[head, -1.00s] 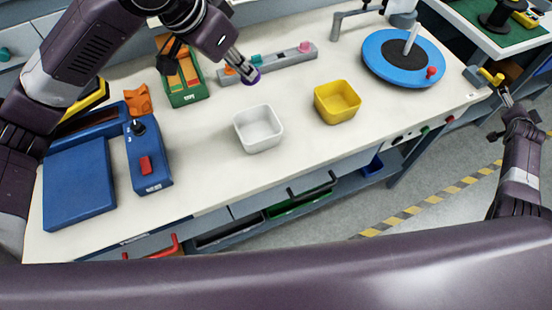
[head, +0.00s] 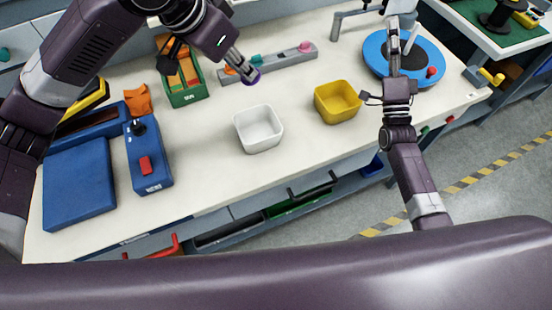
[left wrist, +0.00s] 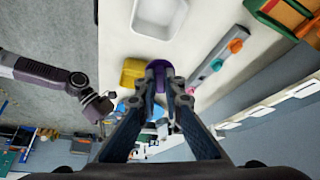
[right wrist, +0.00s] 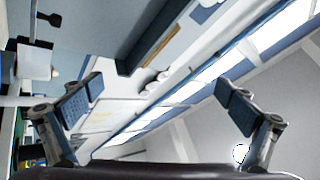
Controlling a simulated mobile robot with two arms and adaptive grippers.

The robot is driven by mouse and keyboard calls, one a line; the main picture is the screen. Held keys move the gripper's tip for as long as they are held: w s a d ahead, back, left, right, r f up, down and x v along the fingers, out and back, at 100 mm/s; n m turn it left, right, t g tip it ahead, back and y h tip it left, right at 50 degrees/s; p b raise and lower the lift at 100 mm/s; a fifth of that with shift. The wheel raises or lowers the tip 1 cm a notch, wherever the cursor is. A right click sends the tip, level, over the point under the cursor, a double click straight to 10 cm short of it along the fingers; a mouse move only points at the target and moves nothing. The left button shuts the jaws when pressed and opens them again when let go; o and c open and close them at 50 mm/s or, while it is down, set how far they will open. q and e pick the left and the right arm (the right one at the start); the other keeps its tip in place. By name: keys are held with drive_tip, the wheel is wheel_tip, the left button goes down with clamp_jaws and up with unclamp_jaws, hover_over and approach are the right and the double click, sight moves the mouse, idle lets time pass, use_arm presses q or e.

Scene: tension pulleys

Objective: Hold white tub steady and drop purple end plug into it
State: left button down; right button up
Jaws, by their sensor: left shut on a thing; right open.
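The white tub (head: 258,129) stands upright and looks empty near the middle of the bench; part of it also shows at the top of the left wrist view (left wrist: 160,15). My left gripper (head: 249,74) is shut on the purple end plug (head: 251,78), above the bench and up behind the tub. In the left wrist view the purple end plug (left wrist: 158,72) sits between the fingertips. My right gripper (head: 394,52) points up in front of the blue turntable, right of the yellow tub, well away from the white tub. Its fingers are open and empty in the right wrist view (right wrist: 160,100).
A yellow tub (head: 337,102) stands right of the white tub. Behind are a grey bar (head: 282,58) with coloured pieces and a green bin (head: 188,94). A blue control box (head: 148,160) is at left, a blue turntable (head: 425,70) at right. Bench around the white tub is clear.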

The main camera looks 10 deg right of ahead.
drive_tip(key=s+a+m+t+y, duration=0.1)
drive_tip(key=s+a+m, duration=0.4)
drive_tip(key=a, duration=0.4)
use_arm(q)
drive_tip(key=shift+d, duration=0.1)
use_arm(e)
drive_tip(key=s+a+f+m+g+y, duration=0.1)
drive_tip(key=s+a+f+m+g, duration=0.2)
drive_tip(key=s+a+f+m, duration=0.1)
drive_tip(key=s+a+f+m+g+y, duration=0.2)
drive_tip(key=s+a+f+m, duration=0.3)
drive_tip(key=a, duration=0.5)
drive_tip(key=s+a+f+m+g+y, duration=0.2)
drive_tip(key=s+a+f+m+g, duration=0.1)
drive_tip(key=s+a+f+m, duration=0.2)
drive_tip(key=shift+s+a+f+g, duration=0.1)
drive_tip(key=shift+s+a+f, duration=0.2)
drive_tip(key=shift+s+f, duration=0.3)
drive_tip(key=shift+s+a+f+g, duration=0.1)
drive_tip(key=shift+s+a+f, duration=0.3)
drive_tip(key=shift+s, duration=0.25)
drive_tip(key=shift+s+a+f+g, duration=0.1)
drive_tip(key=shift+s+a+f, duration=0.15)
drive_tip(key=shift+s+f, duration=0.4)
drive_tip(key=shift+a+f, duration=0.1)
drive_tip(key=shift+a, duration=0.1)
approach(250, 110)
drive_tip(key=x, duration=0.5)
drive_tip(key=shift+d, duration=0.15)
drive_tip(key=shift+c, duration=0.3)
